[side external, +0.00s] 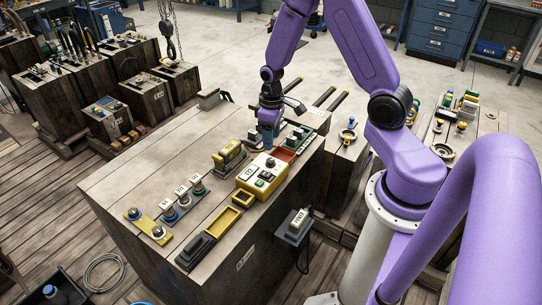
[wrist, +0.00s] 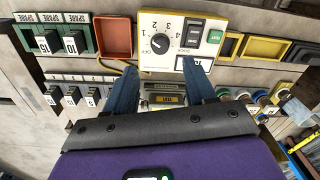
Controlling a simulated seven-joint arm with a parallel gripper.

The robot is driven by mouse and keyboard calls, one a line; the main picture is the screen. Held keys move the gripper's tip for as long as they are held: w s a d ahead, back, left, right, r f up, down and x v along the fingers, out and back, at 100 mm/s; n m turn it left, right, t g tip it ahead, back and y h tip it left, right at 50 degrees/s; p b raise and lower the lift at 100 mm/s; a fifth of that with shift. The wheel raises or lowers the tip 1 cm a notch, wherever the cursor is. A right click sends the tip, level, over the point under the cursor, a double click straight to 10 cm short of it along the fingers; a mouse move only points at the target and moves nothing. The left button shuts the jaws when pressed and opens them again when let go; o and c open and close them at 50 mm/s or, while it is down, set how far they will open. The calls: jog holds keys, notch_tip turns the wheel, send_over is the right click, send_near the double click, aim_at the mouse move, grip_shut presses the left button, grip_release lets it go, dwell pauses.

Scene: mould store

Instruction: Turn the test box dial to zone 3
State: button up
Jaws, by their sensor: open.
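The test box (side external: 256,185) is a yellow case with a pale top panel on the wooden bench. In the wrist view the test box (wrist: 205,22) is at upper middle. Its round black dial (wrist: 159,45) is at the panel's left, with OFF and numbers around it; I cannot clearly tell where its pointer sits. A dark switch and a green button are right of it. My gripper (wrist: 160,84) is open, with its two blue fingers spread apart and nothing between them. In the side view my gripper (side external: 268,143) is above the dial end of the box, apparently not touching the dial.
A red-brown open tray (wrist: 114,38) and a green rack of spares (wrist: 55,36) stand left of the box in the wrist view. A yellow and grey unit (side external: 229,156) stands close by. Yellow trays (side external: 222,221) and a black case (side external: 195,251) are nearer the front.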

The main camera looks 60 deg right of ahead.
aim_at(271, 160)
notch_tip(271, 160, down, 8)
jog(key=shift+a+f, duration=0.1)
dwell(0.4)
grip_shut()
